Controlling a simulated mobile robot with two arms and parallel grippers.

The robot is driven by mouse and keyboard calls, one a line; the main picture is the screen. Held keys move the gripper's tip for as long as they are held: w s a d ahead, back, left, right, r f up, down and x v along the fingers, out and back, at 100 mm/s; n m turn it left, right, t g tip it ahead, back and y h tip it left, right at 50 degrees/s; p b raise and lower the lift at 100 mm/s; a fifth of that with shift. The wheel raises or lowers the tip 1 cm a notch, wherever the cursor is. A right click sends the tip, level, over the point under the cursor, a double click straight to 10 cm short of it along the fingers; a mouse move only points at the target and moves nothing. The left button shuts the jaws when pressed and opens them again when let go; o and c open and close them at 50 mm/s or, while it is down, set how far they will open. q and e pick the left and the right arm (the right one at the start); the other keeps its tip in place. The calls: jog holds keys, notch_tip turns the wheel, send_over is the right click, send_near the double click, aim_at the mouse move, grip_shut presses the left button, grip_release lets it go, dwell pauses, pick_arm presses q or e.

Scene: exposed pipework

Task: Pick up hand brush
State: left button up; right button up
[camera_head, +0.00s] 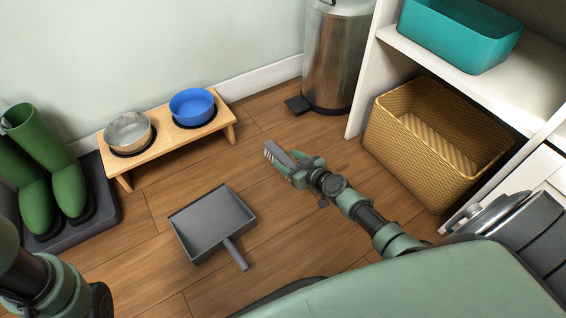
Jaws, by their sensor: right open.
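I cannot make out a hand brush in the head view. A grey dustpan (207,221) lies flat on the wooden floor, its short handle pointing down and to the right. My right gripper (282,157) is open over the floor, up and to the right of the dustpan and apart from it. I see nothing held between its fingers. My left arm shows at the lower left edge, but its gripper is out of the picture.
A low wooden stand (176,148) holds a metal bowl (127,131) and a blue bowl (192,105) by the wall. Green boots (45,175) stand on a dark tray (107,208) at left. A metal bin (333,60), white shelf (455,70), teal box (458,36) and wicker basket (405,160) are right.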

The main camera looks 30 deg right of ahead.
jog(key=shift+w+f, duration=0.15)
jog(key=shift+w, duration=0.05)
grip_shut()
jog(key=shift+r, duration=0.2)
